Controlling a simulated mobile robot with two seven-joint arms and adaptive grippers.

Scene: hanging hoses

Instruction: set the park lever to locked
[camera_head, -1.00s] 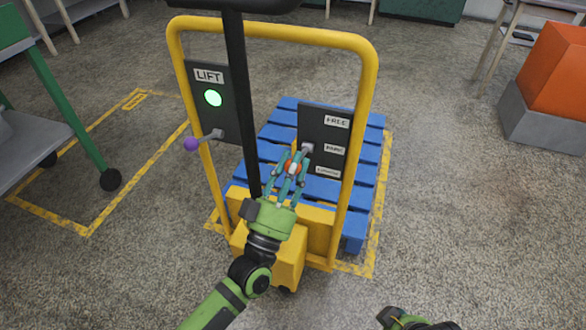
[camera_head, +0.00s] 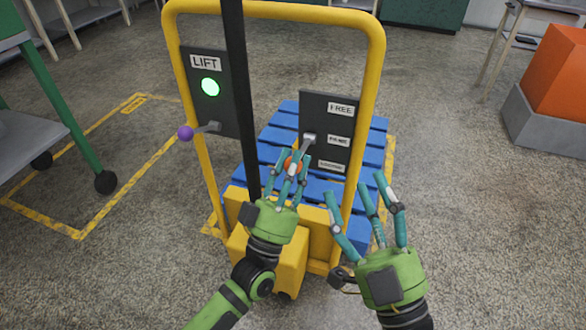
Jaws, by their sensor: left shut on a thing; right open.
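The park panel (camera_head: 317,109) is a dark plate on the right side of the yellow frame. Its labels read FREE (camera_head: 341,108) at the top and PARK, slightly blurred, in the middle; the bottom label (camera_head: 331,165) is too small to read surely. The park lever (camera_head: 309,139) points down and left from its pivot, with an orange knob (camera_head: 290,161). My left gripper (camera_head: 293,164) is shut around the knob, and its fingers hide part of it. My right gripper (camera_head: 366,205) is open and empty, right of and below the panel.
A LIFT panel (camera_head: 222,112) with a lit green lamp (camera_head: 210,87) and a purple-knobbed lever (camera_head: 187,133) is on the left. A black post (camera_head: 238,70) stands between the panels. The yellow frame (camera_head: 374,80) surrounds them; a blue pallet (camera_head: 373,155) lies behind.

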